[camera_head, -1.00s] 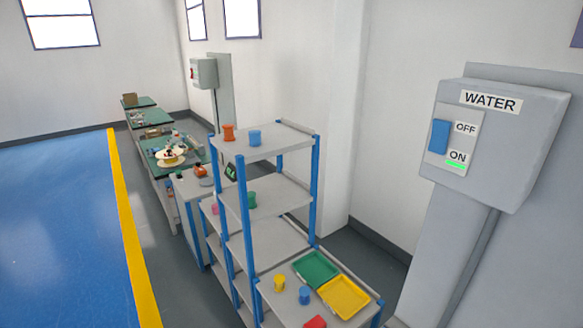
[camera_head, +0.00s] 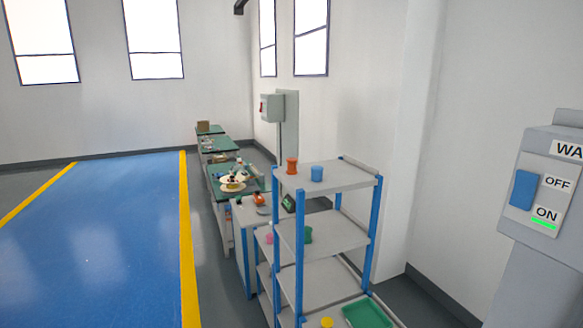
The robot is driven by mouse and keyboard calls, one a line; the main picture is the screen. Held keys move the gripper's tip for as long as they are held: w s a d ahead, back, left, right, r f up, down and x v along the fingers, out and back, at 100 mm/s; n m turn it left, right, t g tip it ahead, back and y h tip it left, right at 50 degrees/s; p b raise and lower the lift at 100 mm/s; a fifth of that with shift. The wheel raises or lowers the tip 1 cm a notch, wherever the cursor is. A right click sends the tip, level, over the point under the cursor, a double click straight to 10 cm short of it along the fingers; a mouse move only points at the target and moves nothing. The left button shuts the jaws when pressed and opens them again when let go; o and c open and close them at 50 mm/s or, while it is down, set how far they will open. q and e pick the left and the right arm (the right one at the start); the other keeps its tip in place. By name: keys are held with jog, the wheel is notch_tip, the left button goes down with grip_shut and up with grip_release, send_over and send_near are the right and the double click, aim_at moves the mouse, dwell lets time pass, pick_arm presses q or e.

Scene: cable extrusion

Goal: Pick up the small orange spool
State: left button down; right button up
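A small orange spool (camera_head: 292,166) stands upright on the top shelf of the grey rack with blue posts (camera_head: 335,178). A blue spool (camera_head: 317,174) stands just right of it on the same shelf. Another small orange object (camera_head: 259,199) lies on the grey bench behind the rack; its shape is too small to tell. Neither of my grippers shows in the view.
Lower shelves hold a green spool (camera_head: 307,235), a pink piece (camera_head: 269,238), a yellow spool (camera_head: 327,323) and a green tray (camera_head: 367,314). Green-topped benches (camera_head: 216,170) run behind. A water switch box (camera_head: 546,190) is at right. The blue floor (camera_head: 100,240) at left is clear.

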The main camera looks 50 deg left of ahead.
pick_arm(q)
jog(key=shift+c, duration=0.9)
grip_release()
